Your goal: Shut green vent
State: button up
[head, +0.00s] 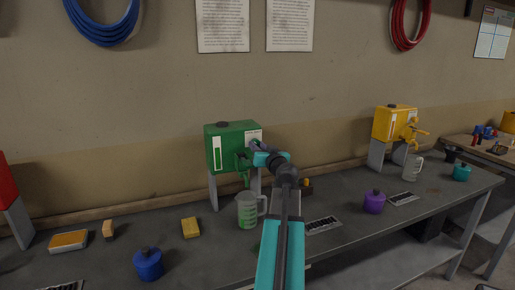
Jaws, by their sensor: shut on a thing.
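The green drum (221,150) stands on grey legs on the bench, with a dark cap on top and a pale sight strip on its front. A green tap (244,166) shows at its lower front, left of my gripper. My gripper (256,147) is at the right part of the drum's front, by the vent below a small white label. It is shut on the vent, which it and my arm largely hide. Whether the vent is open or closed cannot be seen. A clear measuring jug (247,211) stands under the tap with some greenish liquid in it.
A yellow drum (392,123) with a jug (413,167) stands at the right, and part of a red drum (8,198) at the left. Blue (148,264) and purple (374,202) containers, a yellow sponge (190,228) and drain grates (323,225) lie along the bench.

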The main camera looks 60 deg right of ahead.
jog(key=shift+m, duration=0.3)
jog(key=m, duration=1.7)
jog(key=shift+w+a+r, duration=0.1)
jog(key=shift+a+r, duration=0.1)
dwell(0.5)
jog(key=o, duration=1)
jog(key=shift+o, duration=0.2)
